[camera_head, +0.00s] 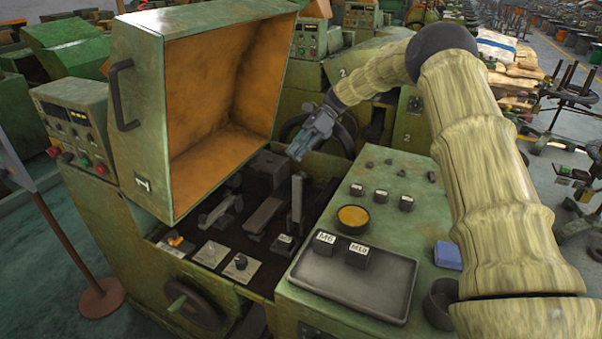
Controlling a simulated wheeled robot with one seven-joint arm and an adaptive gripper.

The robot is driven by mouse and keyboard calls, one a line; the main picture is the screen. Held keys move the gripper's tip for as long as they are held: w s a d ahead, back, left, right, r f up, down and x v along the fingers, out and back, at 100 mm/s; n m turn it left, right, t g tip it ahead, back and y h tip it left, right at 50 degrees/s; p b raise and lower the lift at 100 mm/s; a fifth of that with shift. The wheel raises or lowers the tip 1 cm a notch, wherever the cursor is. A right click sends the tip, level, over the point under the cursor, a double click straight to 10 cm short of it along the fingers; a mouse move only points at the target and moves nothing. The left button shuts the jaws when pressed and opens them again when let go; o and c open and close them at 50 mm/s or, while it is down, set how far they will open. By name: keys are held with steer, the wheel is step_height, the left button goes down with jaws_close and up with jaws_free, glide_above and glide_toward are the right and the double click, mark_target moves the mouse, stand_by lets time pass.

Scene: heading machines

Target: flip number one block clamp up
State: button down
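Inside the opened machine (141,235) there are several dark clamp levers. A left lever (216,211) lies low and slanted, a middle lever (263,215) lies slanted beside it, and a right lever (297,198) stands upright. I cannot read which one is number one. A dark block (266,171) sits behind them. My gripper (297,152) hangs above and behind the upright right lever, pointing down to the left, apart from the levers. Its fingers look close together, but whether they are open or shut is too small to tell. I see nothing held in it.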

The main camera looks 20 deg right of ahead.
steer(key=w+a+f+m+t+h+b, duration=0.3)
steer(key=a+f+t, duration=0.3)
steer(key=a, duration=0.5)
steer(key=w+a+f+m+t+h+b, duration=0.2)
steer(key=w+a+f+t+h+b, duration=0.25)
steer(key=a+f, duration=0.4)
steer(key=s+t+h, duration=0.1)
steer(key=s+h, duration=0.1)
steer(key=s, duration=0.1)
steer(key=s+m+t+h+b, duration=0.1)
steer(key=s+h, duration=0.1)
steer(key=s, duration=0.1)
steer(key=s+d+m+t+h+b, duration=0.1)
steer(key=s+h, duration=0.2)
steer(key=shift+s+r, duration=0.1)
steer(key=shift+s, duration=0.2)
steer(key=s+d+r+t+h+b, duration=0.1)
steer(key=s+d+r+h+b, duration=0.2)
steer(key=s, duration=0.5)
steer(key=s+d+r+t+h, duration=0.1)
steer(key=s+d+r+h, duration=0.1)
steer(key=s+r+h, duration=0.4)
steer(key=p, duration=0.2)
glide_above(299, 197)
steer(key=v, duration=0.3)
steer(key=shift+s+d+f+m, duration=0.1)
steer(key=shift+d+f+m, duration=0.05)
steer(key=shift+f, duration=0.4)
steer(key=shift+d+f+m, duration=0.15)
steer(key=shift+f, duration=0.4)
